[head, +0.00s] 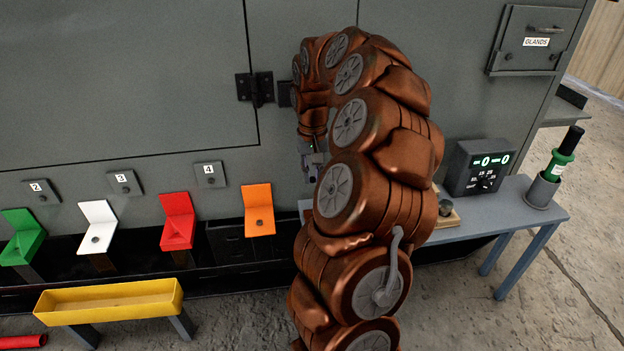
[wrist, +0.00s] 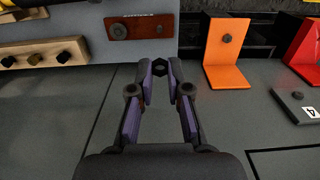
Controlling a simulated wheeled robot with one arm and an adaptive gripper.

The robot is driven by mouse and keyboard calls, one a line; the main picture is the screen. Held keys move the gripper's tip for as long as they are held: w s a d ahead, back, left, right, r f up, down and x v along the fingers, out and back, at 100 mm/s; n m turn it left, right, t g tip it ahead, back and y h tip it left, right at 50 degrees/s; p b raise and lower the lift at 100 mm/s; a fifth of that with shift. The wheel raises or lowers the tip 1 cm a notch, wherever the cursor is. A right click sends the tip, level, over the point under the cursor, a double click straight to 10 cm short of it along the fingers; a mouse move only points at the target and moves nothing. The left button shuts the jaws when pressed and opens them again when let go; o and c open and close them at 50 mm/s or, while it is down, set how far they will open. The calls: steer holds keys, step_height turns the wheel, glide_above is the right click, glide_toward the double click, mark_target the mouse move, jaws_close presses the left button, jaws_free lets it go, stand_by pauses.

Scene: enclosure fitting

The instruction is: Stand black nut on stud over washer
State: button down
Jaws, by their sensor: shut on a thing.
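In the wrist view my gripper (wrist: 160,72) is shut on a black nut (wrist: 160,67), a small dark hexagon between the fingertips. The nut is held over grey surface, clear of the brackets. The orange bracket (wrist: 214,72) is up and right of the fingertips, with a small dark round piece (wrist: 227,38) on it. I cannot tell whether that is stud, washer or both. The orange bracket also shows in the head view (head: 258,196), its grey piece (head: 259,222) near the bottom. In the head view my arm hides the nut and most of my gripper.
Red (head: 177,212), white (head: 97,215) and green (head: 22,236) brackets line the cabinet. A yellow trough (head: 110,302) stands in front. A side bench (head: 515,210) bears a dial box (head: 480,168). The wrist view shows a wooden block (wrist: 75,50) with several dark pieces and a brown plate (wrist: 155,27).

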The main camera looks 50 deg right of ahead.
steer(key=shift+r+p, duration=0.5)
steer(key=shift+r, duration=0.7)
